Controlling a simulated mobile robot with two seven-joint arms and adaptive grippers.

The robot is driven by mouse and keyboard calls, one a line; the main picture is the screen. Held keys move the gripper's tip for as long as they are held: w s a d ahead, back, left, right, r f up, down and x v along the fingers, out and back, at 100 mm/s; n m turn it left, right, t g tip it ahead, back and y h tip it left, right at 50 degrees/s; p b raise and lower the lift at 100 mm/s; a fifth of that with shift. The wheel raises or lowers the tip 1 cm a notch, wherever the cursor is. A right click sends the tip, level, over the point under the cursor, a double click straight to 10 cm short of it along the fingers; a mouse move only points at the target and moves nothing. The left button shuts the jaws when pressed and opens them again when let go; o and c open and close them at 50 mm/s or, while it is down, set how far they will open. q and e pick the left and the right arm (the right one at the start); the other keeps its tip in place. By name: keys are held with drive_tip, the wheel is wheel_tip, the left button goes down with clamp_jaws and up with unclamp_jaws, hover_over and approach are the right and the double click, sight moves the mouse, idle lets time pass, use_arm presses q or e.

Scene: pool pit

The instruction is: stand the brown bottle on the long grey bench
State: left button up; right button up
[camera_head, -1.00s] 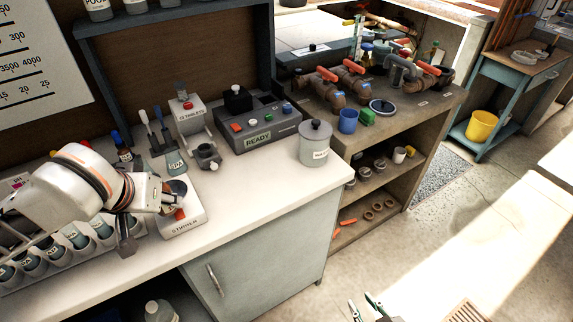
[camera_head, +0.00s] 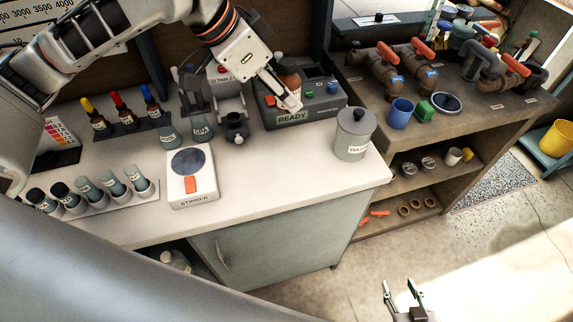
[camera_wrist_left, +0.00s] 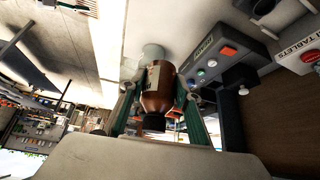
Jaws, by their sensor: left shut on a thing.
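The brown bottle (camera_head: 289,76) with a pale label is in my left gripper (camera_head: 284,88), in front of the grey READY box on the pale worktop. The left wrist view shows the bottle (camera_wrist_left: 157,88) between the two green-lined fingers (camera_wrist_left: 158,112), its dark cap towards the palm. I cannot tell how far its base is above the surface. The pale-topped bench (camera_head: 290,180) has a grey-blue cabinet front; I cannot tell if it is the named long grey bench. My right gripper (camera_head: 402,292) is open and empty, low over the floor.
A stirrer (camera_head: 192,185), a lidded grey jar (camera_head: 355,135), the READY box (camera_head: 297,117) and several dropper bottles stand on the pale worktop. Its front right part is clear. A brown-grey shelf (camera_head: 455,125) with pipes and cups stands to the right.

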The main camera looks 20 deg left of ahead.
use_arm(q)
wheel_tip(320, 180, down, 20)
drive_tip(key=shift+w+r, duration=0.1)
drive_tip(key=shift+r, duration=0.05)
idle(0.4)
drive_tip(key=shift+f, duration=0.2)
drive_tip(key=o, duration=1.2)
drive_tip(key=shift+r, duration=0.25)
drive_tip(key=v, duration=1.2)
